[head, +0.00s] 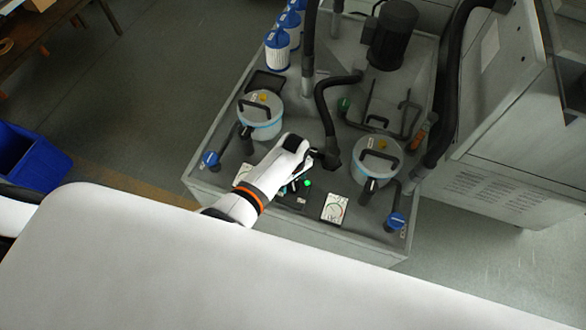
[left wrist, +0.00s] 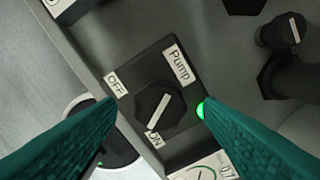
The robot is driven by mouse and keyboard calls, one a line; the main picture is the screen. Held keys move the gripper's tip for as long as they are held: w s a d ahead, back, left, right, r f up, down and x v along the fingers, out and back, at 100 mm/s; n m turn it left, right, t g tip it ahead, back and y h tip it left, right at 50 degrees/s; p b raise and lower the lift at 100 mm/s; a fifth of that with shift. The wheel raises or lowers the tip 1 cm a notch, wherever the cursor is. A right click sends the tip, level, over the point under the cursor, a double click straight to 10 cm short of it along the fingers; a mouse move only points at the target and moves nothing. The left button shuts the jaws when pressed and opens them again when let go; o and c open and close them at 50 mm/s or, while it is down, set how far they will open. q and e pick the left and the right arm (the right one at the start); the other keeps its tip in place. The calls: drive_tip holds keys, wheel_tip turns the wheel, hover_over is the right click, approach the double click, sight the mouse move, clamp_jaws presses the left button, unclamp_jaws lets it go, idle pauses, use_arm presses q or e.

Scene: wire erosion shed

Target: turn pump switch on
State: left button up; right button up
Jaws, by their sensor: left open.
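The pump switch is a black rotary knob (left wrist: 152,100) on a dark square plate, seen from close above in the left wrist view. The labels OFF, Pump and ON surround it. The white line on the knob runs slantwise, its lower end towards the ON label (left wrist: 154,139). A green lamp (left wrist: 200,110) glows beside the plate, and it also shows in the head view (head: 307,183). My left gripper (left wrist: 160,104) is open, its teal fingers on either side of the knob; I cannot tell whether they touch it. My right gripper is not in view.
The switch sits near the front edge of a grey tank unit (head: 225,150). Lidded canisters (head: 260,125) (head: 378,168), blue-handled valves (head: 210,158) (head: 396,221) and a black hose (head: 322,100) stand around it. A gauge card (head: 335,207) lies right of the switch.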

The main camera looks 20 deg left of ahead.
sight(293, 185)
use_arm(q)
wheel_tip(293, 185, up, 10)
drive_tip(key=shift+r, duration=0.2)
idle(0.6)
drive_tip(key=s+a+r+m+t, duration=0.1)
drive_tip(key=s+a+r+m, duration=0.1)
drive_tip(key=s+r+m, duration=0.35)
drive_tip(key=s+a+r+m+t, duration=0.1)
drive_tip(key=s+a+r+m, duration=0.2)
drive_tip(key=s, duration=0.6)
drive_tip(key=s+a+r+m+t, duration=0.2)
drive_tip(key=s+r+m, duration=0.25)
drive_tip(key=s, duration=0.25)
wheel_tip(293, 185, down, 29)
drive_tip(key=g+b, duration=0.2)
drive_tip(key=b, duration=0.2)
drive_tip(key=s+a+f+g+b, duration=0.1)
drive_tip(key=s+a+f+b, duration=0.1)
drive_tip(key=s+f, duration=1.5)
wheel_tip(293, 185, down, 4)
drive_tip(key=shift+a+m+b, duration=0.3)
drive_tip(key=shift+a+b, duration=0.1)
drive_tip(key=shift+a, duration=0.15)
